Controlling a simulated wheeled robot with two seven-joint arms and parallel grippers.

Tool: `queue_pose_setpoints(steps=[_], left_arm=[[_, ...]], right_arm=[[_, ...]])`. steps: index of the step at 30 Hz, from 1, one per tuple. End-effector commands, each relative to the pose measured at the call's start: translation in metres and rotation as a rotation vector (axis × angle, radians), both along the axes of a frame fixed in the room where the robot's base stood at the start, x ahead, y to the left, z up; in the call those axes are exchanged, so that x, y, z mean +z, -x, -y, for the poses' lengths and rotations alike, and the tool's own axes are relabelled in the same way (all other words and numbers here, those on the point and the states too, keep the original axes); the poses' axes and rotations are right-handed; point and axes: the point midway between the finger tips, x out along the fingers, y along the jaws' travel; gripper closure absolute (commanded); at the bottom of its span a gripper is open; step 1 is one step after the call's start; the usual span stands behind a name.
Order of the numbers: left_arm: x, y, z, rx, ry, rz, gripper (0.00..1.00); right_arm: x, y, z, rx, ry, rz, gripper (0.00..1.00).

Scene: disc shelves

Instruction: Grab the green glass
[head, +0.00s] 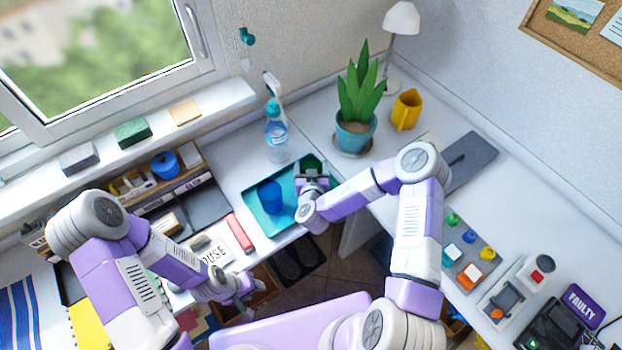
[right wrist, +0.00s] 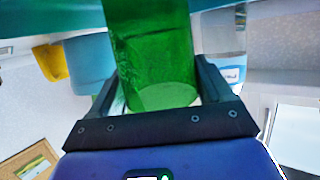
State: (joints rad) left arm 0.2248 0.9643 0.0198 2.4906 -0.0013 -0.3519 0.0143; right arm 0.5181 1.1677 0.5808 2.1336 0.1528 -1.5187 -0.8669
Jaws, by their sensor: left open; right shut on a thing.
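The green glass (head: 312,162) is at the far right corner of the teal tray (head: 287,178), partly hidden by my right gripper (head: 314,182). In the right wrist view, the green glass (right wrist: 155,60) is between both fingers of the right gripper (right wrist: 157,82), which is shut on it. I cannot tell whether the glass still touches the tray. A blue glass (head: 270,197) stands on the tray to the left. My left gripper (head: 243,297) is open and empty, low near the desk's front edge.
A spray bottle (head: 276,132) stands behind the tray. A potted plant (head: 355,130) and a yellow mug (head: 406,110) are at the back right. The desk between tray and plant is fairly clear.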

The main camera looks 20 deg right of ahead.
Motion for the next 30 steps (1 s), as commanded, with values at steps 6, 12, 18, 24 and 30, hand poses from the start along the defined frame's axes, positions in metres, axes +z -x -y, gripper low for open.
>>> queue_pose_setpoints(steps=[6,12,18,24,30], left_arm=[[0.0,0.0,0.0,0.0,0.0,0.0,0.57],[0.0,0.0,0.0,0.0,0.0,0.0,0.57],[0.002,0.0,0.0,0.0,0.0,0.0,0.57],[0.007,0.0,0.0,0.0,0.0,0.0,0.57],[0.012,0.0,0.0,0.0,0.0,0.0,0.57]], right_arm=[[0.001,0.0,0.0,0.0,0.0,0.002,0.88],[0.001,0.0,0.0,0.0,0.0,0.002,0.88],[0.007,0.0,0.0,0.0,0.001,0.003,0.88],[0.023,-0.001,0.0,0.001,0.001,0.004,0.88],[0.044,-0.001,0.0,0.001,0.001,0.005,0.88]])
